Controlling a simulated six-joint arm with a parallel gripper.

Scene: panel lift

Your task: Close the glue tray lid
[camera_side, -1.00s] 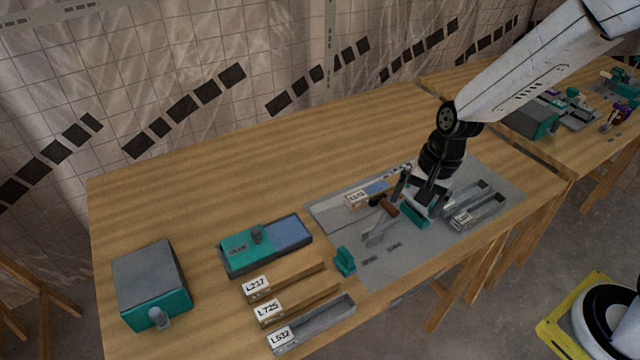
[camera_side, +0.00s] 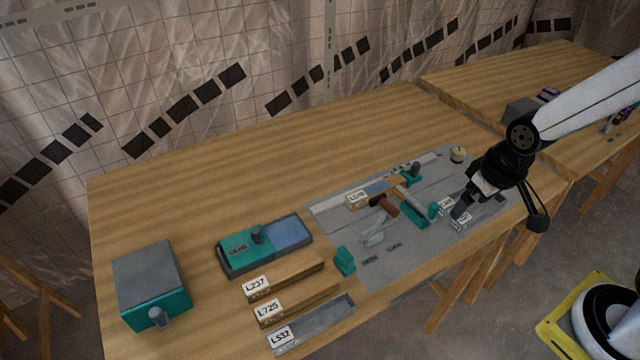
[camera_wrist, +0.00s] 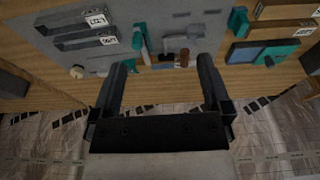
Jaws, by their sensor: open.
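The glue tray (camera_side: 286,259) sits on the left half of the bench in the side view. Its teal lid (camera_side: 236,251), with a dark knob, covers the left part, and the blue inside (camera_side: 290,232) shows at the right. In the wrist view the glue tray (camera_wrist: 238,48) is at the upper right, its teal lid (camera_wrist: 283,50) partly in view. My gripper (camera_side: 466,206) is over the right end of the grey mat, well to the right of the tray. In the wrist view my gripper (camera_wrist: 165,70) has its fingers apart with nothing between them.
A grey mat (camera_side: 330,215) carries a brown-handled tool (camera_side: 384,204), teal fixtures and labelled metal channels. Labelled strips L237 (camera_side: 295,277), L725 (camera_side: 300,302) and L532 (camera_side: 318,322) lie in front of the tray. A grey-teal box (camera_side: 150,280) stands left. The bench behind the tray is clear.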

